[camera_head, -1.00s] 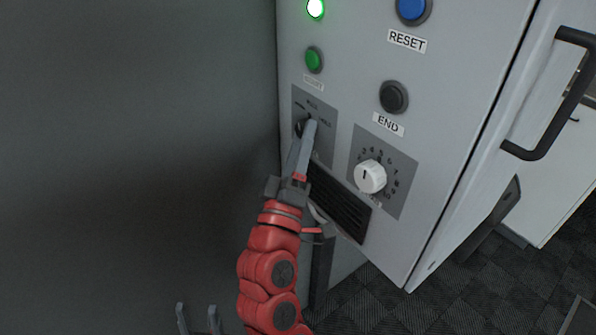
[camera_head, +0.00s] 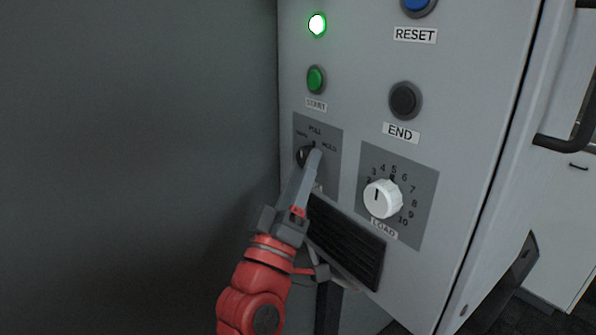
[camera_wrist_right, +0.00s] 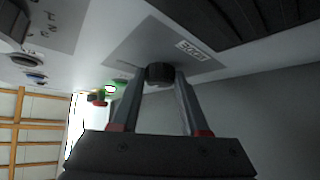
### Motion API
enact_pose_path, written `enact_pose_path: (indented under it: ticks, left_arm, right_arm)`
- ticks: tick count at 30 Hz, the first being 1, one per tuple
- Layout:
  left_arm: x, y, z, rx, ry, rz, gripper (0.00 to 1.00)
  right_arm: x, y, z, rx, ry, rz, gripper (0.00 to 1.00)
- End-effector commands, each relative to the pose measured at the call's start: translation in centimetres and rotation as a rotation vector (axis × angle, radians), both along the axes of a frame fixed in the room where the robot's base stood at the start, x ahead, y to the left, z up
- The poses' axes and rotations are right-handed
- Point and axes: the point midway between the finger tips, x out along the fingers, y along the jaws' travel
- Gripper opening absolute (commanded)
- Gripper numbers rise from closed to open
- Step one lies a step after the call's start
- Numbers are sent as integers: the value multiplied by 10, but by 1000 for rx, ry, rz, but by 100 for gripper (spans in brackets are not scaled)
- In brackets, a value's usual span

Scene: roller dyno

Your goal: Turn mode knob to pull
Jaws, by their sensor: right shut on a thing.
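The mode knob (camera_head: 304,157) is a small black dial on a grey plate (camera_head: 333,177) at the left of the panel. The plate has a PULL label at the top, a HOLD label to the right and a blurred label to the left. My right gripper (camera_head: 314,158) is shut on the knob and partly covers it. In the right wrist view the knob (camera_wrist_right: 160,73) sits between both fingertips, against the panel. Which label the knob points to cannot be made out clearly. My left gripper is not in view.
A white LOAD knob (camera_head: 382,198) is close to the right of my gripper. A lit green lamp (camera_head: 317,24), a green START button (camera_head: 316,79) and a black END button (camera_head: 404,100) are above. A black vent (camera_head: 345,240) lies just below. Left of the panel is a plain grey surface.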

Motion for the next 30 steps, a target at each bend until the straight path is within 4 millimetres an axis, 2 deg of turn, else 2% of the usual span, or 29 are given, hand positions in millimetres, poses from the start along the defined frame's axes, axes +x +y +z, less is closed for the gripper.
enact_pose_path:
  ticks: [3,4,8,20,26,30]
  left_arm:
    - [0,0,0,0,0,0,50]
    - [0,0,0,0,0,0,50]
    - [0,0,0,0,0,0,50]
    - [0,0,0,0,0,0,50]
    - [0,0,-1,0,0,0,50]
    - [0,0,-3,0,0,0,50]
  right_arm:
    - [1,2,-2,-2,4,6,0]
    - [1,2,-2,-2,4,6,50]
    - [1,2,-2,-2,4,5,73]
    - [-4,3,-5,-2,5,3,74]
    - [-30,17,-27,-6,7,9,74]
    - [-60,30,-48,-7,6,11,74]
